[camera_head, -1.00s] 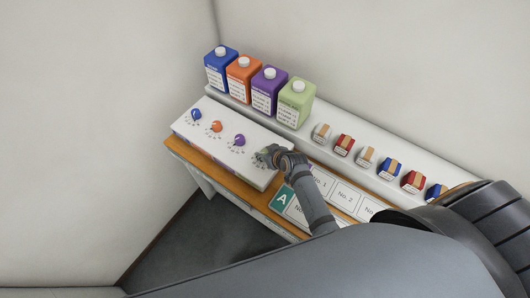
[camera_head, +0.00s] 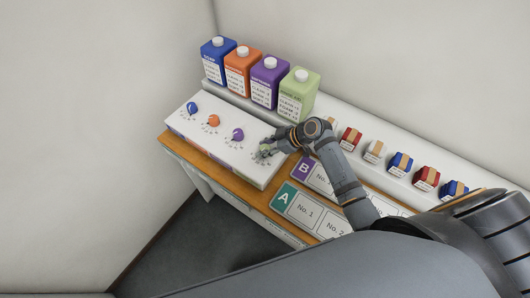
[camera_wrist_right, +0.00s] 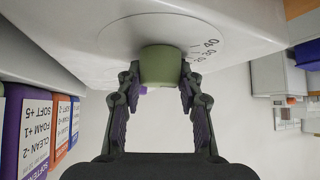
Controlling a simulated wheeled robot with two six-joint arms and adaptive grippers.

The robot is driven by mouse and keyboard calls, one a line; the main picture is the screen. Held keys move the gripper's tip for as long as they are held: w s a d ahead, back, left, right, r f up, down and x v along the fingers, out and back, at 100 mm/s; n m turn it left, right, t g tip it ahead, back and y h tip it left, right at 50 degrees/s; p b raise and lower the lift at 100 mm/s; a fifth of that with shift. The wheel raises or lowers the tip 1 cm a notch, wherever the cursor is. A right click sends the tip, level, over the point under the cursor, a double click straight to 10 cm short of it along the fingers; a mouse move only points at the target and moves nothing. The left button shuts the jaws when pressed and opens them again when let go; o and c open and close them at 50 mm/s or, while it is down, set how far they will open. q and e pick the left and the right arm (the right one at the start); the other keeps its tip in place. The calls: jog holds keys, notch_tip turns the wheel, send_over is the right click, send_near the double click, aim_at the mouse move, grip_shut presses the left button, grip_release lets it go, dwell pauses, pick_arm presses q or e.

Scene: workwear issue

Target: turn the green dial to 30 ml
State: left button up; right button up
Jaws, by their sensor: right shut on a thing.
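The green dial (camera_wrist_right: 160,66) is on the white dosing panel, at the right end of its row. In the right wrist view my right gripper (camera_wrist_right: 160,84) has one finger on each side of the dial and is shut on it. The numbers 20, 30 and 40 show on the scale beside the dial; its pointer is hidden. In the head view my right gripper (camera_head: 266,150) covers most of the dial, coming from the right. My left gripper is not in view.
The white panel (camera_head: 180,122) also carries a blue dial (camera_head: 192,108), an orange dial (camera_head: 213,121) and a purple dial (camera_head: 238,134). Coloured jugs, the green one (camera_head: 298,95) nearest my arm, and several small packs stand on the shelf behind. Label cards A (camera_head: 285,197) and B lie on the table.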

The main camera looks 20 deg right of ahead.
aim_at(265, 148)
jog(key=n+g+b, duration=0.1)
jog(key=n+b, duration=0.1)
jog(key=n+g+y+b, duration=0.1)
jog(key=n+g+b, duration=0.1)
jog(key=shift+w+f+b, duration=0.1)
jog(key=shift+f+b, duration=0.1)
jog(key=shift+b, duration=0.15)
jog(key=shift+r+n+g+b, duration=0.2)
jog(key=shift+n+g+b, duration=0.7)
jog(key=shift+n+b, duration=0.3)
jog(key=o, duration=1.2)
jog(key=shift+c, duration=0.2)
notch_tip(265, 148, up, 10)
jog(key=shift+r, duration=0.1)
